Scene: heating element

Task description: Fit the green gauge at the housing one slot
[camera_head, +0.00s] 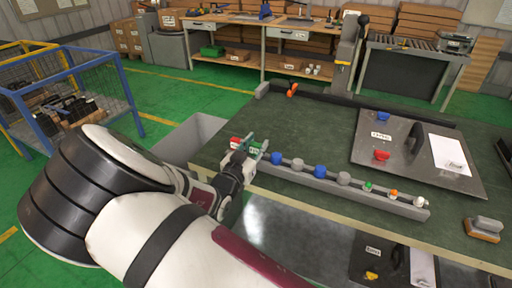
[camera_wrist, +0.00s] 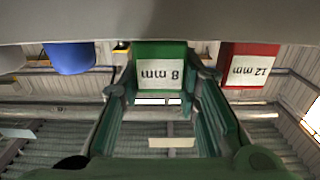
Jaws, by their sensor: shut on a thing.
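The green gauge (camera_wrist: 161,72), a block with an upside-down "8 mm" label, sits between the fingers of my gripper (camera_wrist: 165,100) in the wrist view. My gripper (camera_head: 250,150) is shut on it at the left end of a grey rail (camera_head: 330,190) on the bench. A red block (camera_wrist: 250,66) labelled "12 mm" is just right of the green gauge; it also shows in the head view (camera_head: 234,141). Whether the green gauge still touches the rail cannot be told. A dark plate (camera_head: 440,178) has a small label that I cannot read, so housing one is not identifiable.
The rail carries blue pieces (camera_head: 320,171), grey pieces (camera_head: 344,178) and small coloured fittings. The plate has a blue knob (camera_head: 382,116), a red knob (camera_head: 381,155) and a white sheet (camera_head: 447,151). A brush-like block (camera_head: 484,229) lies front right. The bench middle is clear.

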